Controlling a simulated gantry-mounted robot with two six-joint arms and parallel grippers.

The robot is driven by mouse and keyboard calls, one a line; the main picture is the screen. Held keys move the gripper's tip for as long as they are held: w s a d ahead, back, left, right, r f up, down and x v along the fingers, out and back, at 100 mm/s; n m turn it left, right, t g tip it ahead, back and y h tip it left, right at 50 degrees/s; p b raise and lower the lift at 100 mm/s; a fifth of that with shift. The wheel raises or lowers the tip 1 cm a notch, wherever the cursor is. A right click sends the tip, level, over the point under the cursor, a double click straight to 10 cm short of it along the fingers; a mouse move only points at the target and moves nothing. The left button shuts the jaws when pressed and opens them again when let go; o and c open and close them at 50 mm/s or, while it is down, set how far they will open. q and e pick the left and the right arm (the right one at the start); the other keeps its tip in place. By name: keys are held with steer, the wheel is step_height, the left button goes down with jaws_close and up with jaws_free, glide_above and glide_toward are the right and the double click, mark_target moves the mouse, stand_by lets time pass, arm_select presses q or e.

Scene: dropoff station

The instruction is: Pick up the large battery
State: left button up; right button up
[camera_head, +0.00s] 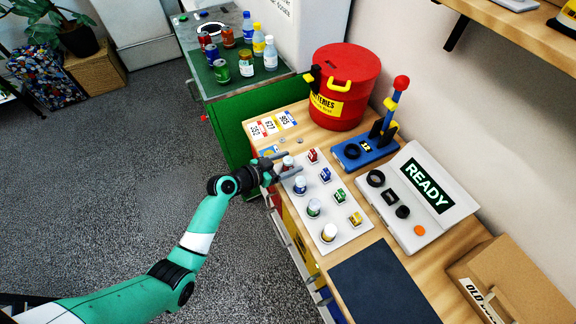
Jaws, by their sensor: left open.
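A white tray (316,229) on the wooden counter carries battery-like pieces in two rows. The left row has several upright white-topped cylinders: one between my gripper's fingers (288,163), then others nearer the front (300,185), (313,207) and a thicker-looking one (329,232). The right row has smaller red (313,155), blue (326,175), green (340,196) and yellow (356,219) pieces. I cannot tell for sure which one is the large battery. My left gripper (285,164) is open at the tray's far end, its fingers around the far cylinder. My right gripper is out of view.
A red drum (345,85) labelled for batteries stands behind the tray. A blue device with a red-knobbed lever (365,150) and a READY panel (432,184) stand to the right. A dark mat (383,285) and cardboard box (515,280) lie in front. Numbered cards (271,124) lie at the far left.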

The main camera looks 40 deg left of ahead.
mark_target(295, 165)
arm_select(q)
steer(key=x, duration=0.3)
steer(key=shift+f+b, duration=0.1)
steer(key=shift+b, duration=0.2)
jaws_close()
